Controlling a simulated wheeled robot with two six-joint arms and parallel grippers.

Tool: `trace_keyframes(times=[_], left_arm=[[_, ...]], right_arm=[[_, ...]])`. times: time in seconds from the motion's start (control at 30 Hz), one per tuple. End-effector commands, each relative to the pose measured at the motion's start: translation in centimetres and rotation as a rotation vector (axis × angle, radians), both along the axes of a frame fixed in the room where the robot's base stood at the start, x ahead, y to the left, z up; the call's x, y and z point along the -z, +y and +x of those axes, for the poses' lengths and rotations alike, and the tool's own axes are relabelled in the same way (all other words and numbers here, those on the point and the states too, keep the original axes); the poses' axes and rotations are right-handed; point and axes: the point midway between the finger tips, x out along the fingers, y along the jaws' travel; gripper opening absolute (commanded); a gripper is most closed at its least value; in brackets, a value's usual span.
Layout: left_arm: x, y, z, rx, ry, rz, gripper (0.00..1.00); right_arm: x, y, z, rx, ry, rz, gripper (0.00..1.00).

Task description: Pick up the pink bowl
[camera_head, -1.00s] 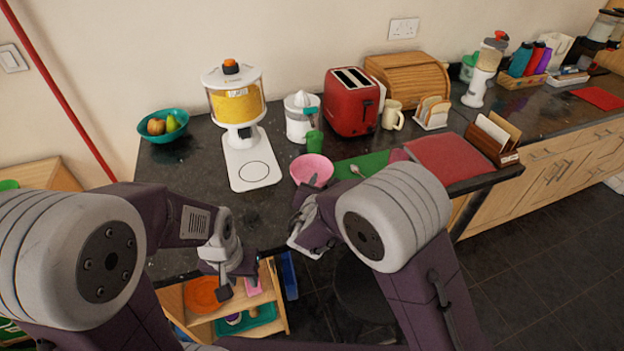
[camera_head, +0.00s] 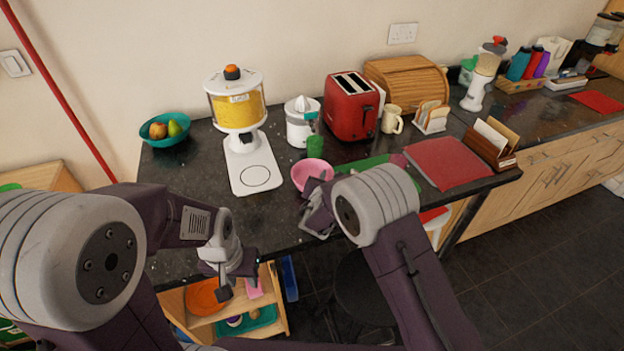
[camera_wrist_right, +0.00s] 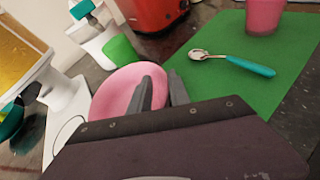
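The pink bowl (camera_head: 311,170) stands upright on the dark counter, right of the dispenser's white base. It also shows in the right wrist view (camera_wrist_right: 112,92). My right gripper (camera_head: 306,203) is at the near side of the bowl. In the right wrist view my right gripper (camera_wrist_right: 161,88) has its two fingers apart, with one finger over the bowl's inside and the other beyond its right rim. I cannot tell whether they touch it. My left gripper (camera_head: 238,280) hangs by the counter's front edge, away from the bowl; its fingers are unclear.
A green cup (camera_head: 314,146) and white juicer (camera_head: 301,120) stand behind the bowl. A green mat (camera_wrist_right: 235,85) with a teal-handled spoon (camera_wrist_right: 248,66) and a pink cup (camera_wrist_right: 264,15) lies to the right. A red toaster (camera_head: 351,105) stands further back.

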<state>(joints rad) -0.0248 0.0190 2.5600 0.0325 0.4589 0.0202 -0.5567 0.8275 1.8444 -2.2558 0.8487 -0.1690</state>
Motion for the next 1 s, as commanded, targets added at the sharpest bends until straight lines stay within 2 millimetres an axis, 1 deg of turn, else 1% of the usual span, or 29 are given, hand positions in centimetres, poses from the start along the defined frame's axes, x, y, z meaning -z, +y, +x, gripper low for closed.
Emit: trace_keyframes(times=[0.03,0.07,0.37,0.47,0.57,0.67,0.7,0.77,1.0], left_arm=[[0.0,0.0,0.0,0.0,0.0,0.0,0.36],[0.0,0.0,0.0,0.0,0.0,0.0,0.36],[0.0,0.0,0.0,0.0,0.0,0.0,0.36],[0.0,0.0,0.0,0.0,0.0,0.0,0.36],[0.1,0.0,0.0,0.0,0.0,0.0,0.36],[0.2,0.0,0.0,0.0,0.0,0.0,0.36],[0.2,0.0,0.0,0.0,0.0,0.0,0.36],[0.8,0.0,0.0,0.0,0.0,0.0,0.36],[1.9,0.0,0.0,0.0,0.0,0.0,0.36]], right_arm=[[0.0,0.0,0.0,0.0,0.001,0.0,0.05],[0.0,0.0,0.0,0.0,0.001,0.0,0.0],[0.0,0.0,0.0,0.001,0.001,0.0,0.0],[-0.3,-0.1,0.0,0.002,0.001,0.0,0.0],[-1.5,0.0,0.0,0.001,-0.002,0.001,0.0],[-3.5,0.0,0.1,0.001,-0.005,0.003,0.0],[-4.4,0.0,0.0,0.002,-0.005,0.004,0.0],[-4.8,-1.3,-0.8,0.003,-0.002,0.002,0.0],[-8.1,-5.7,-3.8,0.003,-0.004,0.002,0.0]])
